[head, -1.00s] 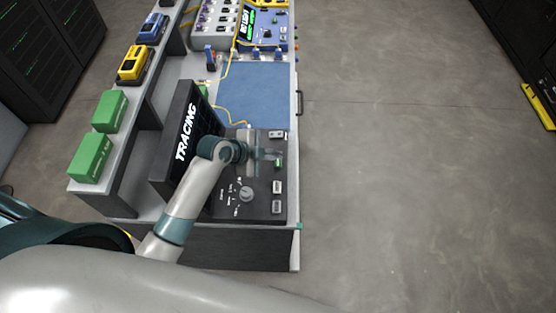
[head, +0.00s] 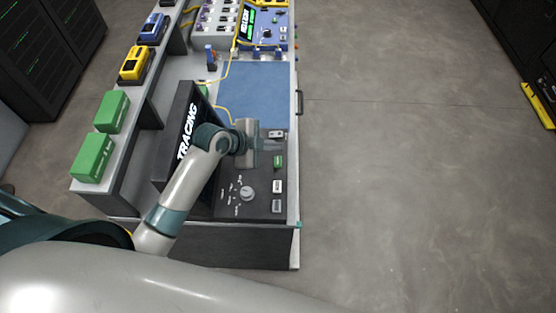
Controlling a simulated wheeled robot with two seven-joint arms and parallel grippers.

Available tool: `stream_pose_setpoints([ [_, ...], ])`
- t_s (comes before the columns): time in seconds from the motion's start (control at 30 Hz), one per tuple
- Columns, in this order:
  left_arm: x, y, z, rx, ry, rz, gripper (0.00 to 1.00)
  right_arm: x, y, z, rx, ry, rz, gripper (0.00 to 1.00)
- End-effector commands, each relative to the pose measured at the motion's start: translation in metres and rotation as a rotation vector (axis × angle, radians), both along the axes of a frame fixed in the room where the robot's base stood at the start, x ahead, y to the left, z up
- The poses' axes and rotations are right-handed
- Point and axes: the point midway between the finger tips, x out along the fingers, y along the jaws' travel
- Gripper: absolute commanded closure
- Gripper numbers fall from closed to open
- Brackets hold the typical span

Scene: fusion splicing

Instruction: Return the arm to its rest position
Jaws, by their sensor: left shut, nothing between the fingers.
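My left arm reaches in from the lower left over the workbench. My left gripper (head: 272,145) is shut and empty, above the far part of a black control panel (head: 262,207). The panel has a round knob (head: 246,193), a green button (head: 278,162) and pale buttons along its right side. The green button shows just below the gripper in the picture, apart from it. A black screen reading "TRACING" (head: 186,130) stands left of the arm. My right gripper is not in view.
A blue mat (head: 254,92) lies beyond the panel, with a yellow cable (head: 222,109) at its left edge. A blue device (head: 264,24) stands at the far end. Green boxes (head: 92,157) and a yellow device (head: 135,64) sit on the left shelf. Floor right of the bench is clear.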

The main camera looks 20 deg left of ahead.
Motion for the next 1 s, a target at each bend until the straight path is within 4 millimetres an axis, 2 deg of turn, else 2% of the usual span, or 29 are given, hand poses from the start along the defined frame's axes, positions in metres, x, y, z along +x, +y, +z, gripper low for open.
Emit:
stream_pose_setpoints([
  [0.5, -0.001, 0.0, 0.0, -0.001, 0.001, 0.001, 1.0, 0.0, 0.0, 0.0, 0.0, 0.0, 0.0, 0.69],
  [0.67, -0.011, -0.001, -0.005, -0.008, 0.028, 0.025, 1.0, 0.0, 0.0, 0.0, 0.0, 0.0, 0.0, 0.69],
  [0.77, -0.029, -0.001, -0.012, -0.02, 0.075, 0.072, 1.0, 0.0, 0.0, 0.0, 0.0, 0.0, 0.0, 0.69],
  [0.87, -0.059, -0.001, -0.021, -0.037, 0.151, 0.157, 1.0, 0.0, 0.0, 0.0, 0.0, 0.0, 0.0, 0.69],
  [1.0, -0.119, 0.005, -0.034, -0.071, 0.292, 0.35, 1.0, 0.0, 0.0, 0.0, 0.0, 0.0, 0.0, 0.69],
])
